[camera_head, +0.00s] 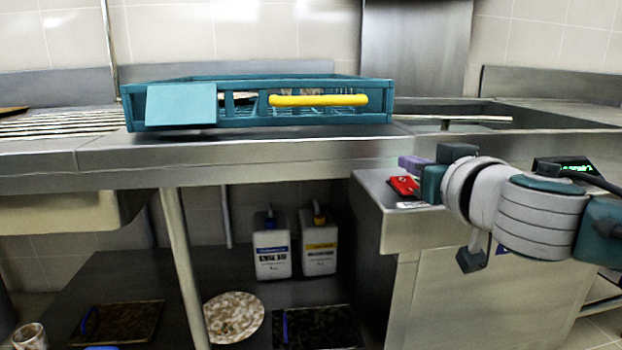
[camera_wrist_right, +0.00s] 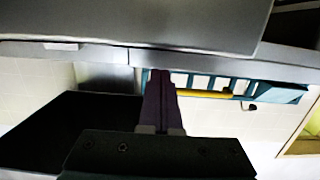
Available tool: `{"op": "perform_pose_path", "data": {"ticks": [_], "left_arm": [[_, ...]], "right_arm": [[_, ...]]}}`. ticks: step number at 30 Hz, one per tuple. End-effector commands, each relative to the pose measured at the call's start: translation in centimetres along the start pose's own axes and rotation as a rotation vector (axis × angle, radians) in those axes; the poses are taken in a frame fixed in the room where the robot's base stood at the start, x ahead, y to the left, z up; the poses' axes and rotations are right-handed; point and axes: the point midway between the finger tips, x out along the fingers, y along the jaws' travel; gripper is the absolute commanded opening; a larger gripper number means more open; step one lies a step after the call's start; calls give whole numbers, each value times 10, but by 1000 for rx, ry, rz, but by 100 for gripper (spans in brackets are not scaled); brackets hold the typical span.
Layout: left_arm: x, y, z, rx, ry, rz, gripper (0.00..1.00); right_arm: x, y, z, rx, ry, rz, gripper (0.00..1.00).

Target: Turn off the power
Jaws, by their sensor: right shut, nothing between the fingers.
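A red switch (camera_head: 404,186) sits on the steel cabinet at right, above a white label. Part of it is hidden by my right gripper and arm. My right gripper (camera_head: 408,163) is just above and behind the red switch in the head view; I cannot tell whether they touch. Its purple fingers also show in the right wrist view (camera_wrist_right: 160,75), closed together with nothing between them. A dark display with green lit characters (camera_head: 577,168) is at the far right behind my arm. My left gripper is not in view.
A teal dish rack (camera_head: 253,116) with a yellow handle (camera_head: 318,100) stands on the steel counter (camera_head: 240,152). The sink (camera_head: 470,107) is at right. Two white bottles (camera_head: 272,250) (camera_head: 319,245), a speckled plate (camera_head: 234,316) and trays stand on the lower shelf.

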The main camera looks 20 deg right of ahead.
Motion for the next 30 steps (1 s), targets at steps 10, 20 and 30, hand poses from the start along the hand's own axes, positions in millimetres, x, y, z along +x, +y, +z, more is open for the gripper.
{"op": "perform_pose_path", "data": {"ticks": [10, 20, 30], "left_arm": [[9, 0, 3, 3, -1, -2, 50], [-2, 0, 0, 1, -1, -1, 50], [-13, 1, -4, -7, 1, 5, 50]], "right_arm": [[4, 0, 16, 0, 1, 0, 0], [4, 0, 14, 2, -26, 2, 0], [7, 0, 20, -1, -84, 2, 0]]}}
